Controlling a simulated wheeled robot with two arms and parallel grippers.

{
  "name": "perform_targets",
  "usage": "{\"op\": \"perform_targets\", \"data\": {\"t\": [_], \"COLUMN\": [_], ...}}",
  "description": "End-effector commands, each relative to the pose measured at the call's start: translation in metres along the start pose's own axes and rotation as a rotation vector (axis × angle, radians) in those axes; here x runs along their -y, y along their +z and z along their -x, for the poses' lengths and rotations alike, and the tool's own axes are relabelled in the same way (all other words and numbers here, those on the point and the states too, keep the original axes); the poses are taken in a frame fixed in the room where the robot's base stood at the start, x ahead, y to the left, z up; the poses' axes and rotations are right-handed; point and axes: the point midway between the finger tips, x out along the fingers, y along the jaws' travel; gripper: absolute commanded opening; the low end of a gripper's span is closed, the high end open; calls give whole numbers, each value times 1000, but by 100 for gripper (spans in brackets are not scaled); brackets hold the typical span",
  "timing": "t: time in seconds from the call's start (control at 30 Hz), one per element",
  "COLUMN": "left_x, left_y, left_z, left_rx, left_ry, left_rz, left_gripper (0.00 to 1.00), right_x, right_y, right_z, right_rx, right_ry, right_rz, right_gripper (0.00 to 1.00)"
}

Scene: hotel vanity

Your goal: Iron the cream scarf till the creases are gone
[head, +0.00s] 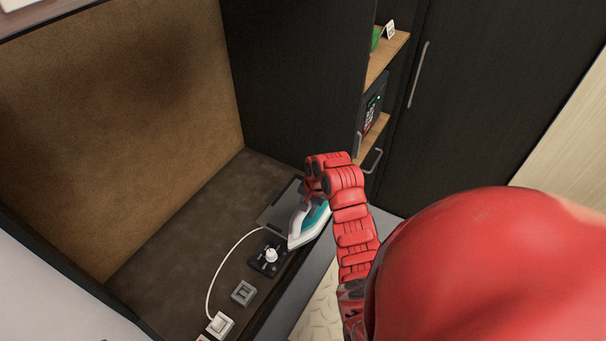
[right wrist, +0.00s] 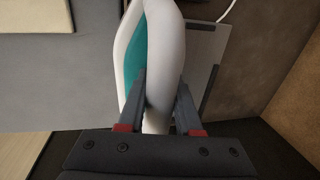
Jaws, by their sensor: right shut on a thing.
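The iron (head: 308,224), white with a teal part, is at the right end of the brown vanity top, by a dark grey flat plate (head: 276,212). My right gripper (head: 314,198) is shut on the iron. In the right wrist view the iron's white and teal body (right wrist: 132,55) is between the two fingers (right wrist: 163,100). I cannot tell whether the iron touches the surface under it. No cream scarf can be made out in the head view. A plain cream patch (right wrist: 40,15) shows at the wrist view's top left; I cannot tell what it is. My left gripper is out of view.
A white cord (head: 212,283) curves over the counter beside a black base with a white knob (head: 270,256), a small grey block (head: 243,293) and a white switch (head: 220,325). A dark cabinet panel and shelves (head: 386,57) stand behind. The counter's left part is bare.

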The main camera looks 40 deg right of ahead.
Motion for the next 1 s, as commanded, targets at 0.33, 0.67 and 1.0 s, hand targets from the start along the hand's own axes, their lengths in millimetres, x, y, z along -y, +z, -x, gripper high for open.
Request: {"op": "perform_targets", "data": {"t": [0.33, 0.67, 1.0], "left_x": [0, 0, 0], "left_y": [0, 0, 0], "left_z": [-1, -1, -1], "left_rx": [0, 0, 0], "left_ry": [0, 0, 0], "left_rz": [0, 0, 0], "left_gripper": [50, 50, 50], "right_x": [-17, -14, -12], "right_y": [14, 15, 16], "right_z": [9, 28, 44], "right_rx": [-4, -6, -5], "right_ry": [-2, -5, -2], "right_rz": [-1, 0, 2], "right_gripper": [0, 0, 0]}}
